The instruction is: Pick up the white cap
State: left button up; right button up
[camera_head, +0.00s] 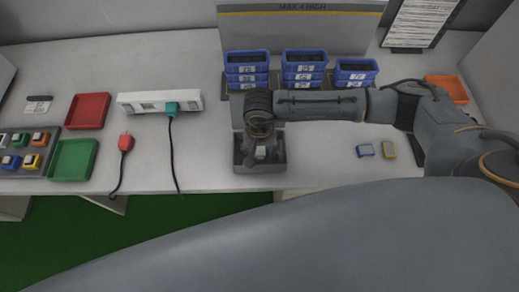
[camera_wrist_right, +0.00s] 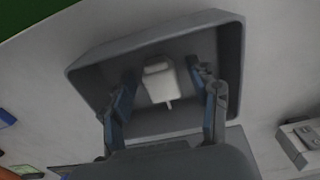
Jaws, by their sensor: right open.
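The white cap (camera_wrist_right: 160,80) lies in a grey tray (camera_wrist_right: 95,60), and in the right wrist view it sits between the two fingers of my right gripper (camera_wrist_right: 165,90). The fingers are open, with a gap on each side of the cap. In the head view my right gripper (camera_head: 262,150) points down over the grey tray (camera_head: 240,165) near the table's front edge. A small pale part of the cap (camera_head: 261,152) shows there, partly hidden by the gripper. My left gripper is not in view.
Stacked blue bins (camera_head: 247,68) stand behind my right arm. A white power strip (camera_head: 160,101) with a teal plug, a red plug (camera_head: 126,143), a red tray (camera_head: 88,110) and a green tray (camera_head: 73,160) lie left.

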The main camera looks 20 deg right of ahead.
aim_at(260, 152)
jog(key=shift+c, duration=0.9)
jog(key=c, duration=0.7)
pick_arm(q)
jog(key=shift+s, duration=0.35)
pick_arm(e)
jog(key=shift+c, duration=0.3)
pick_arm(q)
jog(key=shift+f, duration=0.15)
pick_arm(e)
jog(key=shift+r, duration=0.15)
jog(key=shift+r+b, duration=0.5)
jog(key=shift+r, duration=0.15)
jog(key=shift+w+r+b, duration=0.1)
jog(key=shift+r+b, duration=0.35)
jog(key=shift+r, duration=0.3)
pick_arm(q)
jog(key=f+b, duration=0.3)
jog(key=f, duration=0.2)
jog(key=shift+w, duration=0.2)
pick_arm(e)
jog(key=s+a+r, duration=0.8)
jog(key=s+r, duration=0.2)
jog(key=s, duration=0.2)
